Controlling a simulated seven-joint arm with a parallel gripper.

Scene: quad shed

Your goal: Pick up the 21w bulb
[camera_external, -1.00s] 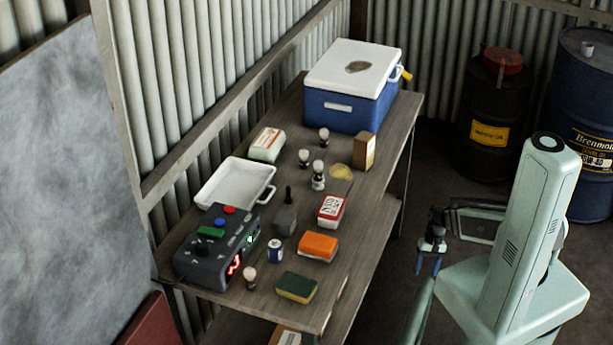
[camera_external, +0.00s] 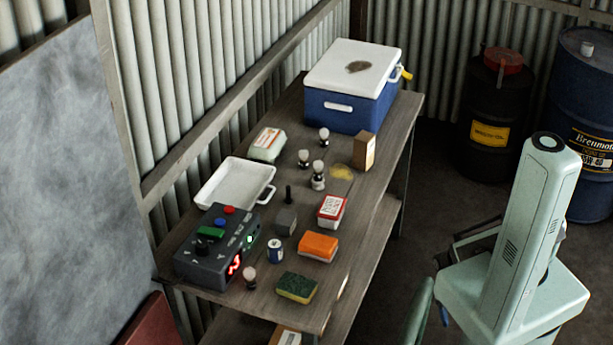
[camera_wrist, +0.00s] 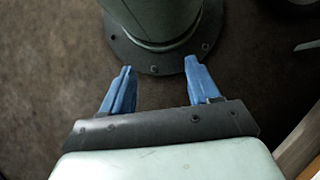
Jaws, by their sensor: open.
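Several small bulbs with pale round tops stand on the wooden bench in the external view. One bulb (camera_external: 249,276) is at the near end by the dark control box. Another bulb (camera_external: 324,136) is near the cooler, a third bulb (camera_external: 303,157) is left of it, and a further bulb (camera_external: 318,170) sits just in front. Their markings are too small to read, so I cannot tell which is 21w. My gripper (camera_wrist: 158,66) is open and empty, its blue fingers over the floor beside my own base, away from the bench. In the external view it is mostly hidden.
The bench (camera_external: 225,293) also holds a blue cooler (camera_external: 350,107), a white tray (camera_external: 213,190), a control box (camera_external: 195,263), an orange sponge (camera_external: 318,245), a green-yellow sponge (camera_external: 297,287), a can (camera_external: 275,252), a red-white box (camera_external: 331,210) and a cardboard box (camera_external: 364,150). Drums (camera_external: 490,125) stand behind.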

